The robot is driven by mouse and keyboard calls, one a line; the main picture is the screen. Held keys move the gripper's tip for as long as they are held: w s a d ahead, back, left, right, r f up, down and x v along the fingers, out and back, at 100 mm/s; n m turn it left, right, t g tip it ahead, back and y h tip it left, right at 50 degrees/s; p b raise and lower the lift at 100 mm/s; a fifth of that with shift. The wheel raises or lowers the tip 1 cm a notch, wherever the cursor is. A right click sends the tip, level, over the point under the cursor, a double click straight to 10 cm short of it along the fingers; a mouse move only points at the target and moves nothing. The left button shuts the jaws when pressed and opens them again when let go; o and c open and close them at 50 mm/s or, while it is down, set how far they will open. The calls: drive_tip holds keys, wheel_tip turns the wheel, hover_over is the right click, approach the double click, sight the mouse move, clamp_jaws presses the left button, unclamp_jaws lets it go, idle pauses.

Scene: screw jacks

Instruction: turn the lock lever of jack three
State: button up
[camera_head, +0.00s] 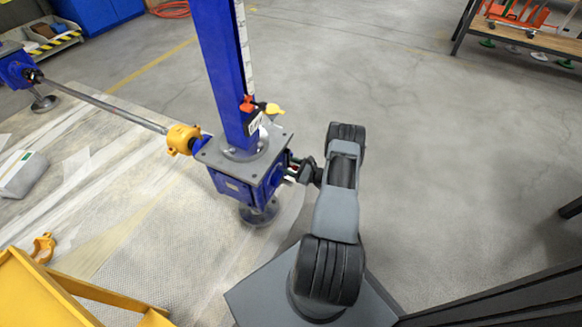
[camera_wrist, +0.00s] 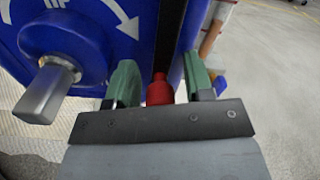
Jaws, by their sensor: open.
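The jack (camera_head: 240,186) is a blue gearbox with a grey top plate and a tall blue column (camera_head: 220,60). No jack number is readable. The wrist view shows the gearbox side (camera_wrist: 88,35) with a white curved arrow and a square grey shaft end (camera_wrist: 45,92). A red lever end (camera_wrist: 159,92) stands beside it, in front of a dark slot. My gripper (camera_wrist: 160,80) is open, its green fingers on either side of the red lever end. I cannot tell whether they touch it. In the head view my gripper (camera_head: 293,166) is at the gearbox's right side, partly hidden.
A grey shaft (camera_head: 100,103) with a yellow coupling (camera_head: 183,139) runs left to another blue jack (camera_head: 15,66). A red and yellow fitting (camera_head: 262,107) sits on the column. A yellow frame (camera_head: 40,295) is at lower left. The floor (camera_head: 440,170) to the right is clear.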

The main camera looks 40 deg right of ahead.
clamp_jaws()
idle(0.4)
drive_tip(key=shift+a, duration=0.1)
